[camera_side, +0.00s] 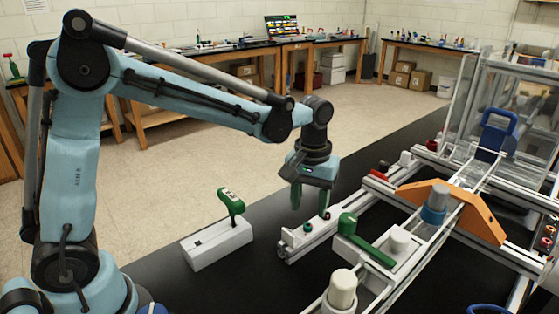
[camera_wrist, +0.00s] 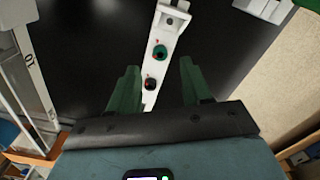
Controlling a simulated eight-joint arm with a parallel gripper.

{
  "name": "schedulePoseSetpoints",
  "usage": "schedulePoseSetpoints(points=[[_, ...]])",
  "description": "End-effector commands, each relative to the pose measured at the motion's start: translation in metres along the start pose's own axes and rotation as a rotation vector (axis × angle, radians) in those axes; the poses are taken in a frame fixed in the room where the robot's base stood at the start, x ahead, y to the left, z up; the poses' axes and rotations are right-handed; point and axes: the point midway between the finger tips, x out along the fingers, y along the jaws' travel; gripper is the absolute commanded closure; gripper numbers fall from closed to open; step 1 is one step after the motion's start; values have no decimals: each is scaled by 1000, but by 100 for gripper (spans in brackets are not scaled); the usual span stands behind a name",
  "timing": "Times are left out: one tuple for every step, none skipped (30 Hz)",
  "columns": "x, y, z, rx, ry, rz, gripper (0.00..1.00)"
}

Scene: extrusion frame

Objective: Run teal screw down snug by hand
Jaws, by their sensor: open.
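The teal screw (camera_wrist: 159,51) shows in the wrist view as a teal ring with a dark centre, on a narrow white rail (camera_wrist: 167,30). In the side view the teal screw (camera_side: 307,227) sits near the rail's left end. My gripper (camera_side: 310,205) is open above the rail, fingers pointing down. The teal screw appears slightly beyond the fingertips. I cannot tell how far its head stands above the rail.
A dark reddish screw (camera_wrist: 150,83) sits on the same rail, close to the teal one. A white block with a green-handled tool (camera_side: 231,204) stands left of the rail. A green lever (camera_side: 365,240) and an orange bracket (camera_side: 470,215) lie to the right. Black tabletop is clear around the rail's end.

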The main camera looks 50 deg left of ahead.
Motion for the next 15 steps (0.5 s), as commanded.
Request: schedulePoseSetpoints(points=[[9, 0, 0, 0, 0, 0, 51], [13, 0, 0, 0, 0, 0, 51], [19, 0, 0, 0, 0, 0, 51], [23, 0, 0, 0, 0, 0, 51], [26, 0, 0, 0, 0, 0, 51], [31, 0, 0, 0, 0, 0, 51], [34, 0, 0, 0, 0, 0, 51], [36, 0, 0, 0, 0, 0, 51], [39, 0, 0, 0, 0, 0, 51], [41, 0, 0, 0, 0, 0, 51], [42, 0, 0, 0, 0, 0, 51], [44, 0, 0, 0, 0, 0, 51], [45, 0, 0, 0, 0, 0, 51], [45, 0, 0, 0, 0, 0, 51], [46, 0, 0, 0, 0, 0, 51]])
